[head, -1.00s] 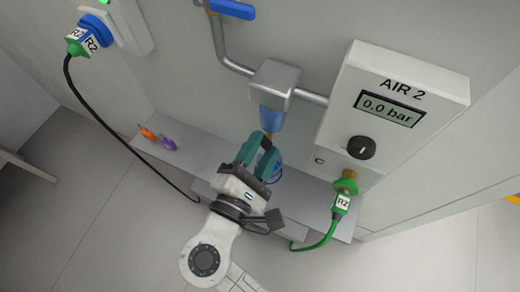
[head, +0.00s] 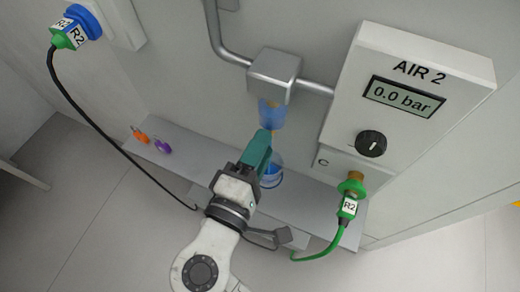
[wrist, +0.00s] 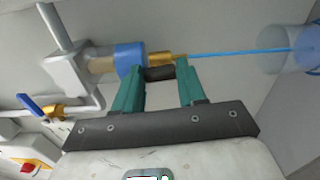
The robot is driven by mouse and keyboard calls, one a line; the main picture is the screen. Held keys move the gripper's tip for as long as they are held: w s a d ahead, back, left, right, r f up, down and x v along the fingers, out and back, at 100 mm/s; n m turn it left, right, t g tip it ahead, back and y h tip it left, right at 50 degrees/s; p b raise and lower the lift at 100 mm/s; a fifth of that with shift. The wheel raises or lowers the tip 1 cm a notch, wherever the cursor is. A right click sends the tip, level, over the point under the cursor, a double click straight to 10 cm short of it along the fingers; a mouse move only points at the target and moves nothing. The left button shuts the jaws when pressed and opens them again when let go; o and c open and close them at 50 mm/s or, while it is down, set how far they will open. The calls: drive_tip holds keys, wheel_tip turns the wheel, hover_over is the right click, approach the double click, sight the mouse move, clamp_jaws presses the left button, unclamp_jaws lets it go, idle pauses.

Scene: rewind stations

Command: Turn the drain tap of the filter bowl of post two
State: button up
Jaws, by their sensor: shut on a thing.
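The filter bowl (head: 272,114) of post two is blue and hangs under a grey filter head (head: 274,72); the bowl also shows in the wrist view (wrist: 130,58). A brass drain outlet (wrist: 161,58) sits at its lower end, with a black tap handle (wrist: 160,73). My gripper (wrist: 160,72) has its teal fingers shut on this handle, one at each end. In the head view my gripper (head: 262,142) is seen edge-on below the bowl and hides the tap. A blue stream (wrist: 235,52) runs from the outlet to a clear cup (wrist: 272,58), which holds blue liquid.
The AIR 2 box (head: 410,100) reads 0.0 bar, right of the bowl. A green R2 coupling (head: 350,190) and its hose hang below it. The cup stands on a grey shelf (head: 315,195); orange (head: 139,135) and purple (head: 162,146) items lie left. A black cable (head: 100,135) crosses the left side.

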idle(0.4)
drive_tip(key=o, duration=1.1)
drive_tip(key=shift+c, duration=0.2)
drive_tip(key=v, duration=1)
drive_tip(key=shift+s+p, duration=0.35)
drive_tip(key=shift+s, duration=0.05)
